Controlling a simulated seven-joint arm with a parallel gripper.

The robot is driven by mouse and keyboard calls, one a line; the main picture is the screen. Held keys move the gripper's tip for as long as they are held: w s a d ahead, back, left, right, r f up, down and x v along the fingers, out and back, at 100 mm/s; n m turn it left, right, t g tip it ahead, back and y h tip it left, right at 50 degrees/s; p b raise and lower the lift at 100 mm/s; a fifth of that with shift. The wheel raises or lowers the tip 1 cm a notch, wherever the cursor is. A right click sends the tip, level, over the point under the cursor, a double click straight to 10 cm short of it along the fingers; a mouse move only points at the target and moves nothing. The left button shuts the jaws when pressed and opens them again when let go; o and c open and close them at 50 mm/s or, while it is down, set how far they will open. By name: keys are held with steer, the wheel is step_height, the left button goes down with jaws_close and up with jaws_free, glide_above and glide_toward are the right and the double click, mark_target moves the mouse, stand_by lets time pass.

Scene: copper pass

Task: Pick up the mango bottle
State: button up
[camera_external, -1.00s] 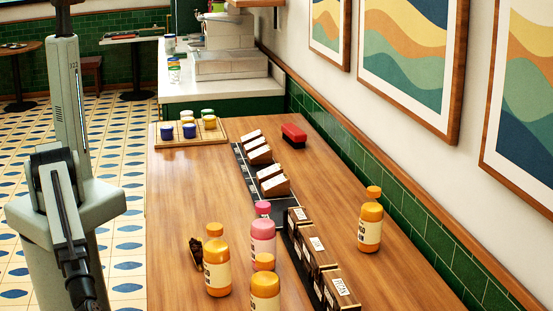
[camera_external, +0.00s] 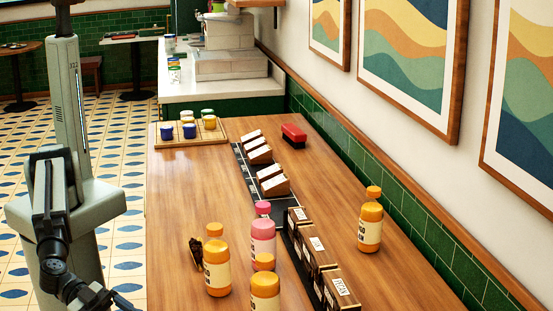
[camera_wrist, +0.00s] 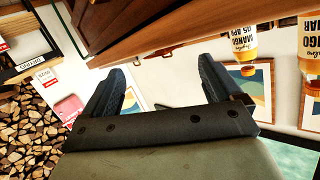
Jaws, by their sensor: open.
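In the external view several orange bottles with pale labels stand upright on the wooden counter. One is at the front left (camera_external: 217,274), one at the front edge (camera_external: 265,292), one at the right near the wall (camera_external: 370,230). In the wrist view, which is upside down, a bottle labelled mango (camera_wrist: 242,42) shows at the upper right, with a second mango bottle (camera_wrist: 311,50) cut by the right edge. My gripper (camera_wrist: 160,88) is open and empty, apart from both bottles. In the external view my arm is at the lower left and the gripper is not visible.
A pink bottle (camera_external: 262,240) stands between the orange ones. A row of dark boxes (camera_external: 318,262) runs down the counter (camera_external: 195,185). A small dark brown object (camera_external: 196,252) lies beside the left orange bottle. A wooden tray (camera_external: 216,138) holds jars at the back; a red object (camera_external: 293,135) lies near the wall.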

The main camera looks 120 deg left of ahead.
mark_target(224, 251)
steer(key=s+a+r+n+y, duration=0.1)
steer(key=a+r+n+y, duration=0.35)
steer(key=a, duration=0.45)
steer(key=s+a+r+n+y, duration=0.1)
steer(key=a+r+n+y, duration=0.35)
steer(key=a, duration=0.45)
steer(key=shift+g+y, duration=0.4)
steer(key=x, duration=1.4)
steer(key=shift+w+d+f, duration=0.1)
steer(key=shift+d+f, duration=0.05)
steer(key=shift+d, duration=0.05)
steer(key=c, duration=1.4)
